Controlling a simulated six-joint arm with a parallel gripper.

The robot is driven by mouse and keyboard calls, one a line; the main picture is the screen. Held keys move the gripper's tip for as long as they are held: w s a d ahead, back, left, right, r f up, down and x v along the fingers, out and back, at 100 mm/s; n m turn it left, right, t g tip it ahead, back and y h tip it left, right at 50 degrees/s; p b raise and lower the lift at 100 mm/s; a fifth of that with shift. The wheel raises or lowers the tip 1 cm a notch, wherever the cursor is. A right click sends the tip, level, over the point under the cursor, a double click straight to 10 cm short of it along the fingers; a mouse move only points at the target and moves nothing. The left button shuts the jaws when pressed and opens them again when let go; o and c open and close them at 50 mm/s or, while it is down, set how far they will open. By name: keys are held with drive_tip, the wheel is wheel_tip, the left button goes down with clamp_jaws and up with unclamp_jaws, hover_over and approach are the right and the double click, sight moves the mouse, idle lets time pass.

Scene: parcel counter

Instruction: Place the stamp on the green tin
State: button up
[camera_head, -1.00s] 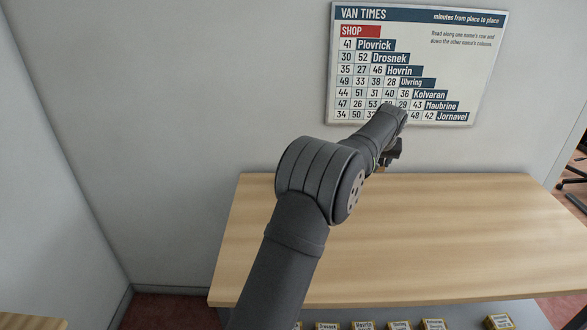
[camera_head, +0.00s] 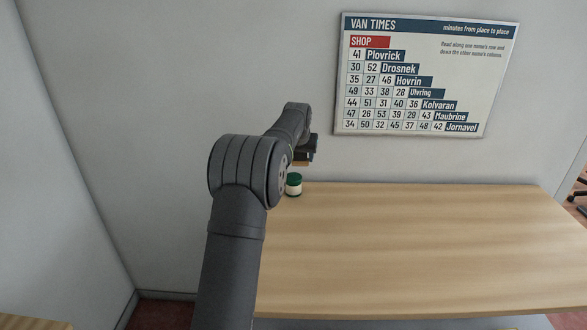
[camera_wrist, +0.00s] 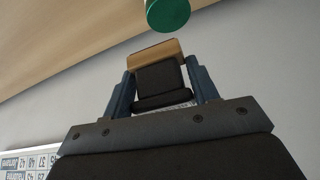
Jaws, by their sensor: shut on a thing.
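The green tin (camera_head: 294,185) is a small pale jar with a green lid, upright near the back left edge of the counter. My arm partly hides it. In the wrist view its round green lid (camera_wrist: 168,14) shows at the top edge. My gripper (camera_wrist: 158,78) is shut on the stamp (camera_wrist: 155,54), which has a wooden block and a black part between the fingers. In the head view my gripper (camera_head: 306,148) is in the air above the tin, with the stamp's wooden part (camera_head: 300,163) under it. The stamp looks apart from the lid.
The wooden counter (camera_head: 420,235) is clear to the right of the tin. A wall board of van times (camera_head: 425,75) hangs behind it. The wall (camera_head: 200,80) stands close behind my gripper.

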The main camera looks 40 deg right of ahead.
sight(293, 177)
drive_tip(key=w+f, duration=0.1)
drive_tip(key=w, duration=0.2)
drive_tip(key=shift+a+f, duration=0.2)
drive_tip(key=shift+f, duration=2.15)
drive_tip(key=shift+f, duration=0.1)
drive_tip(key=o, duration=1)
drive_tip(key=shift+f, duration=0.1)
drive_tip(key=shift+s+r, duration=0.1)
drive_tip(key=shift+r, duration=0.4)
drive_tip(key=v, duration=1.1)
drive_tip(key=shift+s+a+r, duration=0.1)
drive_tip(key=shift+a+r, duration=0.05)
drive_tip(key=shift+a, duration=0.05)
